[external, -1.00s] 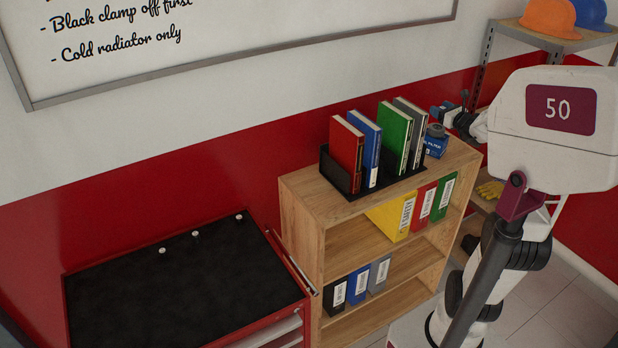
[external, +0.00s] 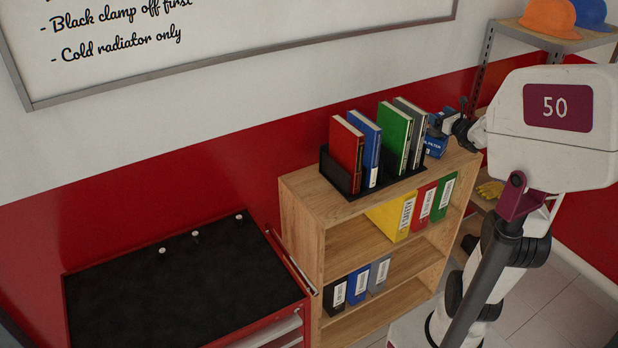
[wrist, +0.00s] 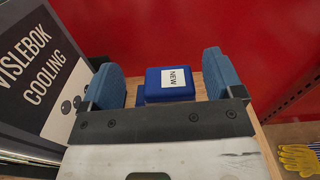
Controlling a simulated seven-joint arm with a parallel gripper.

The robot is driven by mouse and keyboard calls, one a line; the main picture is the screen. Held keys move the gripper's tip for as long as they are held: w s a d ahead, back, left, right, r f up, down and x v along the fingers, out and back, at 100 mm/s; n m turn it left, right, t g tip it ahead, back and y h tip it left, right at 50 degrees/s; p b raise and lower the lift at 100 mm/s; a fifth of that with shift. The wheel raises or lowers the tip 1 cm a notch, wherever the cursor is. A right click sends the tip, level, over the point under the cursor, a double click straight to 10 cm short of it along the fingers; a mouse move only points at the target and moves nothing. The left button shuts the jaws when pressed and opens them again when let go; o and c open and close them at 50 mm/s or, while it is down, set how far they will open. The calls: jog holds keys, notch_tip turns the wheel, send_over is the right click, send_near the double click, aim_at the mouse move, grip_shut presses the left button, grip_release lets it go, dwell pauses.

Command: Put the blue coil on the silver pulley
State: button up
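My gripper (external: 440,122) is over the right end of the wooden bookcase top, beside the upright books. In the wrist view its two blue-grey fingers (wrist: 160,68) are apart. A blue block with a white "NEW" label (wrist: 165,84) shows between them, with a gap visible on each side. I cannot tell for sure that this block is the blue coil. In the external view a blue box with white lettering (external: 436,147) stands under my gripper, which hides part of it. I cannot make out a silver pulley in either view.
Red, blue, green and grey books stand in a black holder (external: 340,176) close left of my gripper. A dark "Vislebok Cooling" cover (wrist: 40,75) is near the left finger. The red wall (wrist: 250,35) is behind. A black-topped cabinet (external: 160,285) at left has much free room.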

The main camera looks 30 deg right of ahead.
jog(key=shift+r, duration=0.2)
jog(key=shift+s, duration=2.05)
